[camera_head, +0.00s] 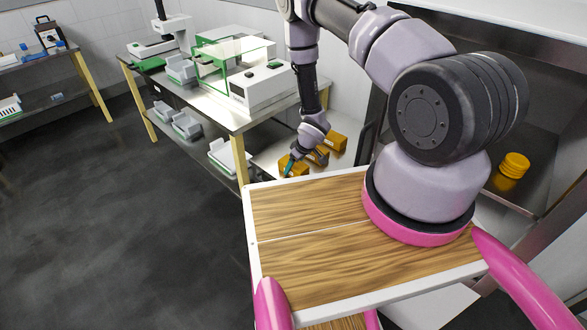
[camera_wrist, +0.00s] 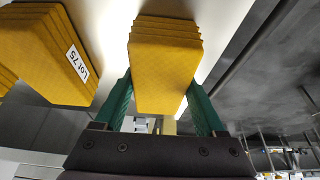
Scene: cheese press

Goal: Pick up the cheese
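Yellow-orange cheese blocks stand on a pale surface beyond the wooden-topped cart in the head view. The nearest cheese (camera_head: 296,170) is at my gripper (camera_head: 290,163), and part of it is hidden by the fingers. In the wrist view this cheese (camera_wrist: 165,70) stands between the green fingers of my gripper (camera_wrist: 162,92). The fingers are spread, one on each side. A gap shows beside the cheese's lower part; contact at the fingertips cannot be told. A second cheese (camera_wrist: 45,55) with a white "Lot 75" label is close on the left.
In the head view another cheese (camera_head: 337,141) lies behind. A metal table (camera_head: 215,122) with white-and-green equipment stands to the left. An orange stacked object (camera_head: 512,165) sits on a shelf at right. Dark floor at left is clear.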

